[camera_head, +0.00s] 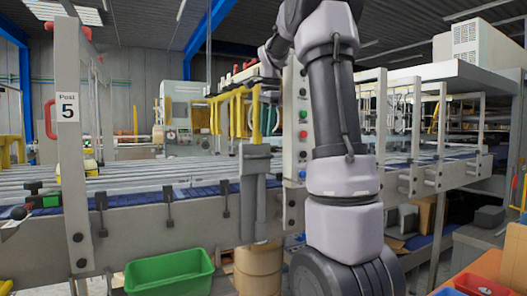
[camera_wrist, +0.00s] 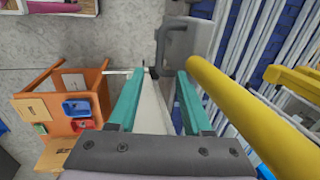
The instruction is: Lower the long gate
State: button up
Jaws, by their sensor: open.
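My gripper (camera_wrist: 160,76) is open in the wrist view, its two green fingers apart. A thick yellow bar (camera_wrist: 225,92), which may be the long gate, runs slantwise just right of the right finger, outside the jaws. A pale, narrow surface shows between the fingers; I cannot tell whether either finger touches anything. In the head view an upright yellow bar (camera_head: 257,115) rises from a grey bracket (camera_head: 255,165) on the conveyor's near side; it looks like the same bar, standing raised. In the head view my gripper is too small and too hidden by my arm to make out.
The conveyor (camera_head: 150,190) has blue belts and metal rails. A panel post with buttons (camera_head: 302,120) stands beside the upright bar. A green bin (camera_head: 170,272) sits in front. An orange stand with small bins (camera_wrist: 60,125) is at left in the wrist view, beside bare floor (camera_wrist: 60,45).

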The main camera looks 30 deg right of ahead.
aim_at(264, 150)
jog(key=f, duration=0.2)
jog(key=w+f, duration=0.1)
jog(key=f, duration=0.5)
jog(key=shift+w+f, duration=0.15)
jog(key=shift+w, duration=0.15)
grip_shut()
dwell(1.0)
